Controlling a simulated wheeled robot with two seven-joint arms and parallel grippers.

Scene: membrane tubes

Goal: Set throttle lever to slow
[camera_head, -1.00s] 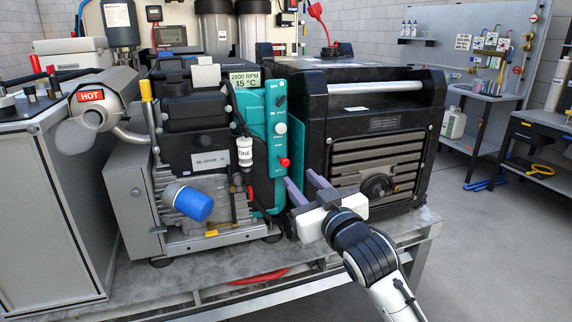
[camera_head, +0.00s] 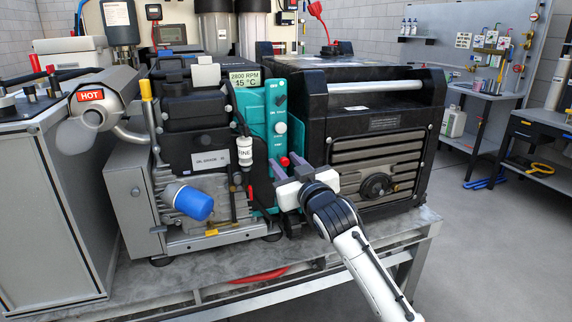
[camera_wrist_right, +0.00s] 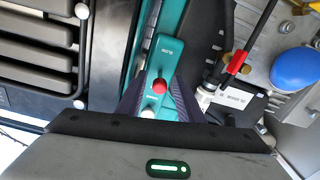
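The throttle lever appears to be the small red knob (camera_head: 284,161) on the teal panel (camera_head: 276,110) at the middle of the machine. In the right wrist view the red knob (camera_wrist_right: 159,86) stands on the teal strip, with small white labels above and below it. My right gripper (camera_head: 287,168) is at the panel's lower end, its two purple fingers apart. In the wrist view the fingers (camera_wrist_right: 157,98) stand on either side of the strip, with the knob between them; contact cannot be told. My left gripper is out of view.
A display (camera_head: 246,80) reads 2800 RPM and 15 °C. A black ribbed housing (camera_head: 375,150) stands close right of the gripper. A blue filter (camera_head: 194,203) and a hot-marked exhaust (camera_head: 100,100) are at left. Open floor lies at right.

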